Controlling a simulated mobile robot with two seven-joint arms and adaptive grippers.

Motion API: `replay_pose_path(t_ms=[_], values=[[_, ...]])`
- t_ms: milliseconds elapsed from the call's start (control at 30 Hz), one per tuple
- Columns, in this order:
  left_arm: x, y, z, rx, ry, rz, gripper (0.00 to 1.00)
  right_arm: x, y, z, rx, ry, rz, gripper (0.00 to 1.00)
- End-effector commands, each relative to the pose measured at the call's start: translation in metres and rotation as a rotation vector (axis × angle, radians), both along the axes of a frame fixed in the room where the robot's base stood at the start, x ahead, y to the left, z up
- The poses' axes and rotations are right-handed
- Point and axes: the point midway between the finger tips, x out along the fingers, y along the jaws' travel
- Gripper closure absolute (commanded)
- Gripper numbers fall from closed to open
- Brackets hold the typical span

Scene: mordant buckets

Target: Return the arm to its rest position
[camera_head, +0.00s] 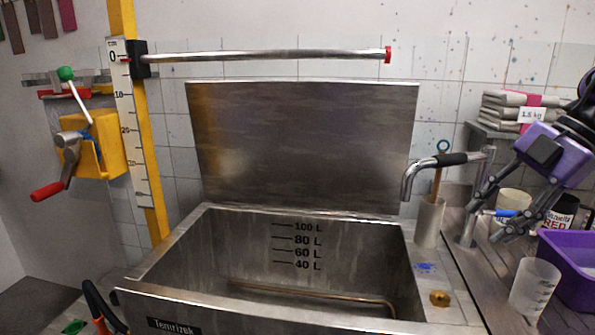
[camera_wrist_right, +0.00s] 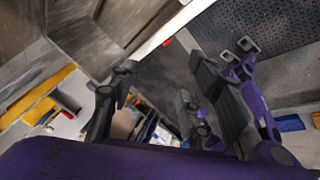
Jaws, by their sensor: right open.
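My right gripper (camera_head: 490,218) is purple and dark grey and comes in from the right edge of the head view. It is open, with its fingers pointing down and left over the right-hand worktop, near the tap and the beakers. In the right wrist view, the two fingers of the right gripper (camera_wrist_right: 163,68) stand well apart with nothing held between them. My left gripper is not in view.
A steel tub (camera_head: 140,296) with litre marks fills the middle. A curved tap (camera_head: 411,180), a clear beaker (camera_head: 535,287) and a purple bin (camera_head: 573,275) crowd the right side. A horizontal bar (camera_head: 265,56) spans above. A yellow crank winch (camera_head: 100,145) is at left.

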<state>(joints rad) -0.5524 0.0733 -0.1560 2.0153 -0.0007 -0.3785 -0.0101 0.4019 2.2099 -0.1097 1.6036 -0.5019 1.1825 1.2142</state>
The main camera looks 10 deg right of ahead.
Motion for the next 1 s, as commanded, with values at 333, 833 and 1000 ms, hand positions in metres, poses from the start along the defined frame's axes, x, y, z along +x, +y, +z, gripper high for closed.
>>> replay_pose_path(t_ms=[333,833,1000], values=[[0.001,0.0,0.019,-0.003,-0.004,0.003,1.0,-0.004,0.023,-0.166,0.49,-0.169,-0.151,0.56],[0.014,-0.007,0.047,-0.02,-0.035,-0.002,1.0,-0.11,0.056,-0.366,0.749,-0.317,-0.884,0.56],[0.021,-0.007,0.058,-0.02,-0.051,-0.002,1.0,-0.172,0.083,-0.422,0.716,-0.265,-1.173,0.56]])
